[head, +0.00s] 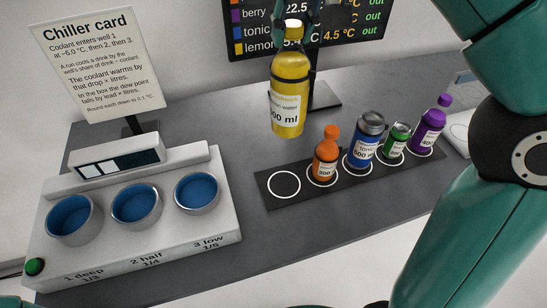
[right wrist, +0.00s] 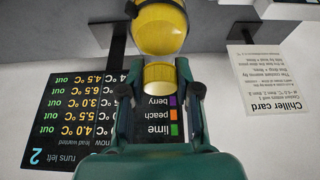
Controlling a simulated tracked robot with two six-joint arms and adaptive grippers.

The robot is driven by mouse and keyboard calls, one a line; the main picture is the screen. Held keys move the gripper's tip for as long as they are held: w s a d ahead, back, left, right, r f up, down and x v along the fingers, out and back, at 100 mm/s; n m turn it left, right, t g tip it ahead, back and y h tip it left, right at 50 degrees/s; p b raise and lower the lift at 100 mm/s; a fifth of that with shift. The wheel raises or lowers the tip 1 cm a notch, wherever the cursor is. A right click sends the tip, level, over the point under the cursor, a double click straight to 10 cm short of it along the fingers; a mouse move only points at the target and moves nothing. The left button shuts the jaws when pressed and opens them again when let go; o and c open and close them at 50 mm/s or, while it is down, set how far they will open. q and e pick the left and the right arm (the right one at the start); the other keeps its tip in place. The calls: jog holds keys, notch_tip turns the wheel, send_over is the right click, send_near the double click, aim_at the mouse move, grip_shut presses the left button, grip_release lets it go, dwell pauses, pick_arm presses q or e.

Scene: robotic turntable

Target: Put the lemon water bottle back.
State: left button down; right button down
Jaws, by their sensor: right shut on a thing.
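The yellow lemon water bottle (head: 289,98) hangs upright in the air above the dark holder strip (head: 270,188), in front of the screen. My right gripper (head: 297,20) is shut on its neck; only part of the gripper shows at the top edge of the head view. In the right wrist view the two fingers (right wrist: 160,88) stand either side of the yellow cap, with the bottle body (right wrist: 161,25) beyond. The empty white ring (head: 284,185) at the strip's left end lies below the bottle. My left gripper is not in view.
On the strip stand an orange bottle (head: 326,154), a blue can (head: 366,140), a green can (head: 396,140) and a purple bottle (head: 429,125). A white chiller (head: 190,230) with three blue wells stands left. The chiller card (head: 97,62) and the screen (head: 345,35) stand behind.

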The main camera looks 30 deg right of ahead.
aim_at(287, 124)
jog(key=shift+w+d+f, duration=0.1)
jog(key=shift+f, duration=0.25)
notch_tip(287, 124, down, 14)
jog(key=b, duration=0.4)
jog(key=shift+b, duration=0.3)
jog(key=shift+f+b, duration=0.35)
jog(key=shift+f, duration=2.2)
jog(key=shift+f, duration=0.1)
jog(key=c, duration=0.8)
grip_release()
